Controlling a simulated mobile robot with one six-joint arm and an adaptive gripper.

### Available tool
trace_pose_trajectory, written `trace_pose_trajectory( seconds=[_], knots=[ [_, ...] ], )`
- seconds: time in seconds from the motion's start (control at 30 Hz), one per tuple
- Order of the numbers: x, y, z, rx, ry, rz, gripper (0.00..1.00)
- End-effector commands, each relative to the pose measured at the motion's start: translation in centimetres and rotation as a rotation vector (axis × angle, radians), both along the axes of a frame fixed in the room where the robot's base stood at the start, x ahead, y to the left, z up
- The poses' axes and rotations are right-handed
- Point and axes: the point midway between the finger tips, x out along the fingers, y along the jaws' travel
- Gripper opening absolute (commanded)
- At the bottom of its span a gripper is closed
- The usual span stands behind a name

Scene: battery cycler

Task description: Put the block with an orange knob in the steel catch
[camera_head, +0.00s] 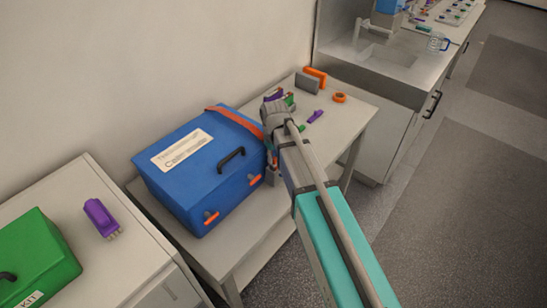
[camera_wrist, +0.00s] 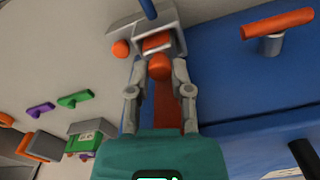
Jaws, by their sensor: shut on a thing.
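My gripper (camera_wrist: 158,80) points at the end of the blue case. Its grey fingers are shut on a round orange knob (camera_wrist: 159,67). The block under this knob is mostly hidden by the knob and fingers. Just beyond it, a grey steel catch (camera_wrist: 174,40) stands against the case, with an orange part showing inside its opening and a second orange ball (camera_wrist: 120,49) at its left side. I cannot tell whether the block is seated in the catch. In the head view my gripper (camera_head: 272,160) is beside the case's right end, largely hidden by my arm.
The blue case (camera_head: 190,185) has an orange strap (camera_head: 236,123), a dark handle and orange latches (camera_head: 211,217). Behind my wrist the table holds a purple clip (camera_head: 315,116), an orange ring (camera_head: 339,97) and a grey block (camera_head: 307,83). A green kit box (camera_head: 40,255) stands at left.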

Motion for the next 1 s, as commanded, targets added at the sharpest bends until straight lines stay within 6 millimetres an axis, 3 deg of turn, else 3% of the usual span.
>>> trace_pose_trajectory(
  seconds=[0.23,0.27,0.43,1.0],
  knots=[
    [0.00,0.01,-0.50,0.000,0.000,0.000,0.00],
    [0.00,0.01,-0.42,0.000,0.000,0.000,0.31],
    [0.00,0.01,-0.37,0.000,0.000,0.000,0.62],
    [0.00,0.00,0.12,0.000,0.000,0.000,0.62]
  ],
)
